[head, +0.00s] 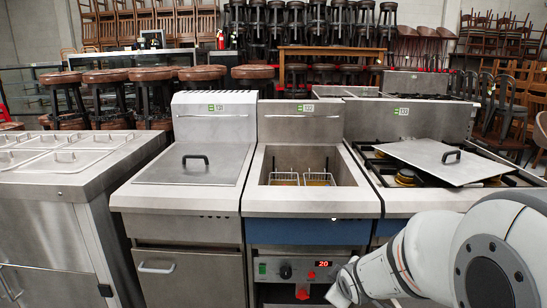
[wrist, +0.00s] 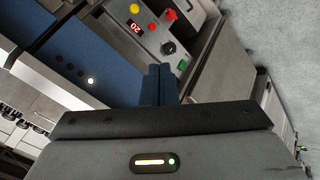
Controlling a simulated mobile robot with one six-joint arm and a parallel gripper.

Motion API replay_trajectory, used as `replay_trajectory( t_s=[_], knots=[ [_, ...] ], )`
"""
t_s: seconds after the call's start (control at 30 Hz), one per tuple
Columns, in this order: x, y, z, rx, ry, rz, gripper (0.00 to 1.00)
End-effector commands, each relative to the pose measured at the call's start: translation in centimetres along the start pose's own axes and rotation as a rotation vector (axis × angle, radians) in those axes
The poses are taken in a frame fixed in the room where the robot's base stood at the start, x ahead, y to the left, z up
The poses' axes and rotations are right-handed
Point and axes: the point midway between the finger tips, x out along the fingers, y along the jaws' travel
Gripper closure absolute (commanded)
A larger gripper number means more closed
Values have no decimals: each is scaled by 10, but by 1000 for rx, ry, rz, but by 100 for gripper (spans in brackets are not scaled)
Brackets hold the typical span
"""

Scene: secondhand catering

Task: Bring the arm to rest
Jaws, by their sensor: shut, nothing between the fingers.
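My white and grey arm (head: 400,262) reaches in from the lower right of the head view. It extends left, low in front of the fryer's control panel (head: 293,270). My gripper's fingers are not clear in the head view. In the wrist view my gripper (wrist: 160,72) is shut and empty, its two dark fingers side by side. Beyond the fingertips is the fryer's panel with a red "20" display (wrist: 136,27), a black knob and red and yellow buttons. I cannot tell how far the fingertips are from the panel.
The fryer (head: 263,203) holds two wire baskets. A lidded unit (head: 190,210) stands left of it. A hob on the right bears a tilted metal lid (head: 425,158). A steel counter (head: 60,195) is far left. Stacked stools and chairs fill the back. Grey floor (wrist: 285,45) shows in the wrist view.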

Motion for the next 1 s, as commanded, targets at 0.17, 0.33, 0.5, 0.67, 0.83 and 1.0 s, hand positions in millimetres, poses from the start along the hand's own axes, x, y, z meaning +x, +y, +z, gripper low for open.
replay_trajectory(
  t_s=[0.17, 0.33, 0.5, 0.67, 0.83, 1.0],
  knots=[
    [-126, 17, -2, 359, -183, -72, 100],
    [-216, 2, 3, 652, -337, -154, 100],
    [-265, -15, 6, 813, -433, -212, 100],
    [-276, -23, 7, 855, -463, -231, 100],
    [-275, -24, 8, 854, -464, -231, 100],
    [-274, -24, 8, 853, -463, -230, 100]
  ],
)
